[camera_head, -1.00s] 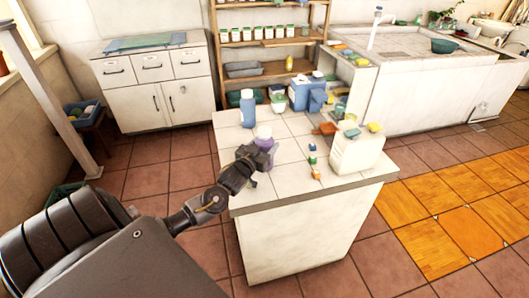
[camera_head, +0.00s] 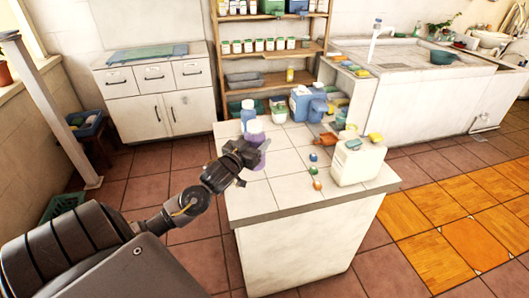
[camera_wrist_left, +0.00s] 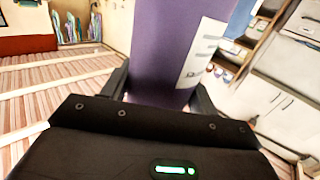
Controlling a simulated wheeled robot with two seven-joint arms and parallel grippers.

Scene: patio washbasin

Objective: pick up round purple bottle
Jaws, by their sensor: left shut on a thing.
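The round purple bottle (camera_head: 256,137) has a pale lilac cap and shows at the left side of the white tiled counter (camera_head: 285,190). My left gripper (camera_head: 246,155) is shut on it, coming in from the left, and hides part of its body. In the left wrist view the purple bottle (camera_wrist_left: 165,45) stands between the two fingers of the left gripper (camera_wrist_left: 160,92), with a white label on its right side. The bottle appears raised above the counter top. My right gripper is not in view.
A blue bottle (camera_head: 248,113) stands close behind the purple one. The counter's front left is bare. A shelf (camera_head: 270,80) stands behind.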

